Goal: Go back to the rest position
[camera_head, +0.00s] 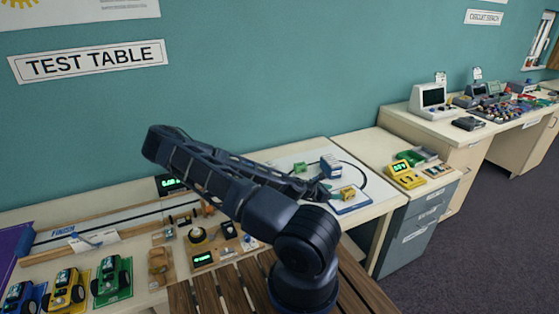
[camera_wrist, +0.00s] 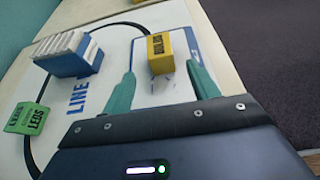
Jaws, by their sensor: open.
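My gripper (camera_wrist: 160,70) is open in the wrist view, with its two teal fingers apart and nothing held between them. A yellow box (camera_wrist: 160,50) with dark lettering stands on the white line mat (camera_wrist: 112,70) just beyond the fingertips, in the gap's direction. In the head view my gripper (camera_head: 322,189) is low over the mat at the end of my outstretched arm, and the yellow box (camera_head: 348,194) is right beside it. The fingers are small and dark there.
A blue-and-white box (camera_wrist: 72,52) and a green LEDS box (camera_wrist: 26,118) stand on the mat to the left. Toy cars (camera_head: 112,276), a wooden track (camera_head: 100,240) and small devices crowd the test table. A yellow meter (camera_head: 405,174) is on the cabinet at right.

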